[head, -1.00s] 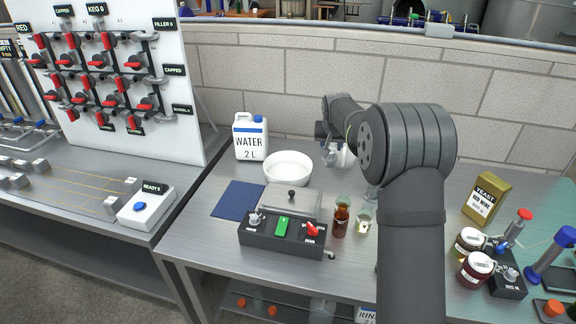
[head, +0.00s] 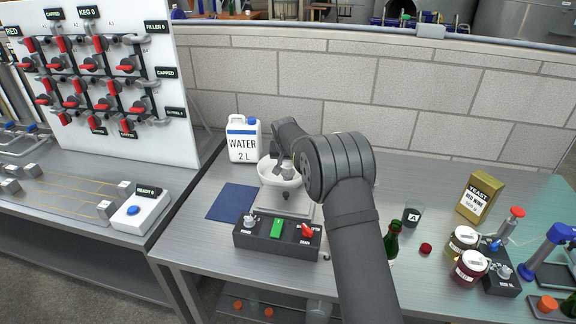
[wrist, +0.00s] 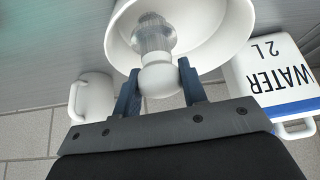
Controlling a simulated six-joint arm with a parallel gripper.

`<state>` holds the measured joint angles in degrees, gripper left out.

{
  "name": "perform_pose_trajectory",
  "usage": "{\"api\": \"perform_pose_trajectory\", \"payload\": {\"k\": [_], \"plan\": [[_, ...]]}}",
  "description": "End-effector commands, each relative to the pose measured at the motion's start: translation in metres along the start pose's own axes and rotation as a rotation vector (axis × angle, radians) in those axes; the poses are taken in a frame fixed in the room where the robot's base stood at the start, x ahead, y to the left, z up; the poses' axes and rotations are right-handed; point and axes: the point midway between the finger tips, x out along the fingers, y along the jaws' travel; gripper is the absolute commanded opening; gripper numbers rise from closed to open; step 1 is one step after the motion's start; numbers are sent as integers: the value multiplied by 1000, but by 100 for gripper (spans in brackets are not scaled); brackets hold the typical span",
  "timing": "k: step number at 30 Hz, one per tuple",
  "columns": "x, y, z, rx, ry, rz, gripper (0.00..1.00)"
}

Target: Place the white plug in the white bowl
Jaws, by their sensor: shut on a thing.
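The white plug (wrist: 160,79) has a round white head and a clear ridged stem. My gripper (wrist: 159,76) is shut on its head, with one dark finger on each side. The stem points into the mouth of the white bowl (wrist: 212,52) in the wrist view. I cannot tell whether the plug touches the bowl. The gripper and wrist hide part of the bowl, and the plug is not clear there.
A water jug (head: 243,140) stands close behind the bowl; a white mug (wrist: 93,97) shows in the wrist view. A black switch box (head: 277,238) and blue mat (head: 232,202) are in front. A green bottle (head: 392,241) and dark cup (head: 412,213) stand right of my arm.

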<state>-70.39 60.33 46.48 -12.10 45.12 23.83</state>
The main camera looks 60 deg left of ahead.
Motion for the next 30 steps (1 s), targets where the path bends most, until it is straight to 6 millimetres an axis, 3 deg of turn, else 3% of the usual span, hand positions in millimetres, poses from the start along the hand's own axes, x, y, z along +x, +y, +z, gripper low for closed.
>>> {"api": "perform_pose_trajectory", "payload": {"k": [3, 15, 16, 18, 30], "plan": [[14, 0, 8, -1, 0, 1, 13], [19, 0, 10, -1, 1, 0, 13], [19, 0, 10, -1, 1, 0, 45], [18, 0, 10, 0, 1, 0, 58], [13, 0, 8, 0, 1, 0, 60]]}}
